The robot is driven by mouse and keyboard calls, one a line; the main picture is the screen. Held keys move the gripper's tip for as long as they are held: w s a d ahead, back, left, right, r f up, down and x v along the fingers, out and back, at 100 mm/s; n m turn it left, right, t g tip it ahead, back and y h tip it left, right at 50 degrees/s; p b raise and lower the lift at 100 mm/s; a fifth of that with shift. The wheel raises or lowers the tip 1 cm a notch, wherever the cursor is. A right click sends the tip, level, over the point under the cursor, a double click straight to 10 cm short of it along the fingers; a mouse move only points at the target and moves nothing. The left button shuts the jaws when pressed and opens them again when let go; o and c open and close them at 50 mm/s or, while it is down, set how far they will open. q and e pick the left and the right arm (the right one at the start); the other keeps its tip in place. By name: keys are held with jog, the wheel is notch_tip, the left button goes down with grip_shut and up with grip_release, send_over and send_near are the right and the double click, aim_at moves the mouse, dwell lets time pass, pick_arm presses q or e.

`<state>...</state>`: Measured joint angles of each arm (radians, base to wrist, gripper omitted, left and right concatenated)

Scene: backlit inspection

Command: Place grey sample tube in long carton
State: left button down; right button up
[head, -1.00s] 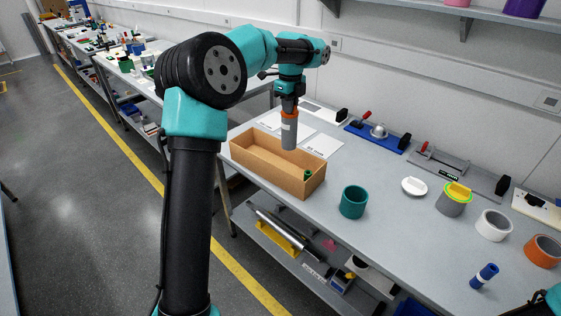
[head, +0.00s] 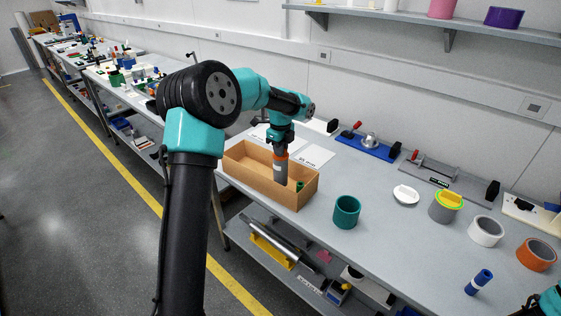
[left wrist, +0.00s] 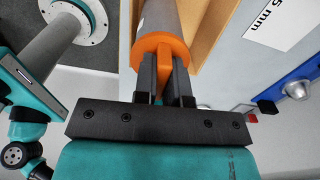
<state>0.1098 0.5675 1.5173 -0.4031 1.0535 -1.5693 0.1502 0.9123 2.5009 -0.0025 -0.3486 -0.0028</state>
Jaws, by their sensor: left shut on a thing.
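The grey sample tube (head: 280,171) has an orange cap, and my left gripper (head: 281,149) is shut on that cap. The tube hangs upright with its lower end down inside the long carton (head: 255,179), toward the right half. The carton is an open brown box on the bench. Whether the tube touches the carton floor is hidden. In the left wrist view my gripper (left wrist: 165,82) grips the orange cap, with the grey tube (left wrist: 160,17) beyond it and a carton wall (left wrist: 207,25) alongside. My right gripper is out of view.
A green cup (head: 346,211) stands to the carton's right on the bench. A blue fixture (head: 367,144) and a white paper (head: 314,156) lie behind. Several round containers stand farther right.

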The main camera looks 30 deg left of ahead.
aim_at(281, 161)
pick_arm(q)
jog(key=shift+f, duration=2.55)
jog(key=c, duration=1.2)
grip_release()
jog(key=shift+f, duration=0.15)
notch_tip(281, 161, up, 12)
jog(key=shift+r, duration=0.2)
